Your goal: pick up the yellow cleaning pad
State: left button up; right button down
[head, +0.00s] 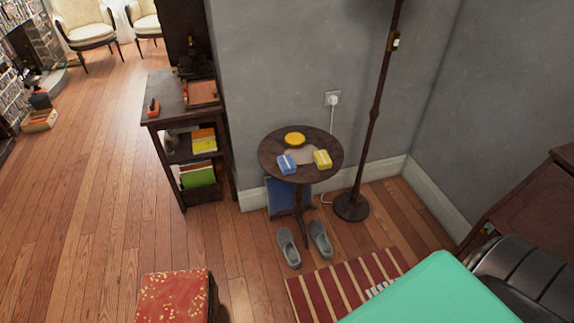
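A small round dark wooden table (270,153) stands against the grey wall in the middle of the head view. On its top lie a round yellow item (294,139) at the back, a yellow rectangular item with a pale band (322,159) at the right, and a blue rectangular item with a pale band (287,164) at the front left. I cannot tell for sure which yellow item is the cleaning pad. A flat greyish-beige piece (300,155) lies between them. Neither of my grippers is in view.
A floor lamp (352,207) stands right of the table. Grey shoes (288,247) and a striped rug (340,285) lie in front. A dark shelf (158,119) is left, a red stool (175,297) and teal surface (435,295) are near. Left floor is open.

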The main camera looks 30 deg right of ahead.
aim_at(323, 160)
jog(key=z, duration=1.25)
